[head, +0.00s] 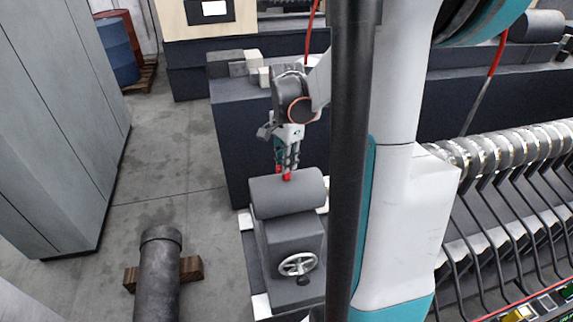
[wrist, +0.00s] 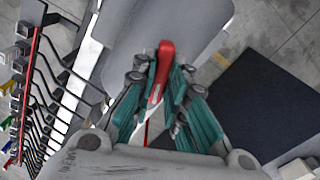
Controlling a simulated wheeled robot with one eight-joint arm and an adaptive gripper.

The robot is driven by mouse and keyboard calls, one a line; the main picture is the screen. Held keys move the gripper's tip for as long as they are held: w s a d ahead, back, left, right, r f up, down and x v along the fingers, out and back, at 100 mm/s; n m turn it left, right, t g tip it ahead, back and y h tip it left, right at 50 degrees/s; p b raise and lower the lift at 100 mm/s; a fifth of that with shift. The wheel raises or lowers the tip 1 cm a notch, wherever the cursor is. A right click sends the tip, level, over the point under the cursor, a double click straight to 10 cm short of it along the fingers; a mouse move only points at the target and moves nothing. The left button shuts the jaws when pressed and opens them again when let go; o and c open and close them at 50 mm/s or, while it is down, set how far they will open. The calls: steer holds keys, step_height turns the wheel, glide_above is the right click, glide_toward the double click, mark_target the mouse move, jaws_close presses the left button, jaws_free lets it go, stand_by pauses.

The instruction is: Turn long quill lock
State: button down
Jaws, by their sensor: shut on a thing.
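The long quill lock is a red lever (wrist: 164,60) on the grey tailstock (head: 287,193). In the wrist view it runs between my gripper's two green fingers (wrist: 159,88), with its rounded red end showing beyond the fingertips. In the head view a small red part of the lever (head: 287,177) shows at the top of the tailstock, right under my gripper (head: 287,166). My gripper points down and is shut on the lever. The lever's lower part is partly hidden by the fingers.
A handwheel (head: 297,264) is on the tailstock's front. A rack of hooked black rods (head: 500,215) stands at the right. A dark pipe (head: 160,270) lies on a wooden block at the lower left. Grey cabinets (head: 60,120) stand at the left; floor between is open.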

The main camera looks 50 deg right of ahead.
steer(key=n+b, duration=0.1)
steer(key=n, duration=0.2)
steer(key=shift+f+n+b, duration=0.1)
steer(key=shift+n+b, duration=0.2)
steer(key=shift+b, duration=0.1)
steer(key=n+b, duration=0.1)
steer(key=n, duration=0.2)
steer(key=shift+n, duration=0.3)
steer(key=n+b, duration=0.2)
steer(key=n, duration=0.4)
steer(key=shift+n, duration=0.3)
steer(key=c, duration=1.6)
jaws_free()
step_height(320, 180, up, 12)
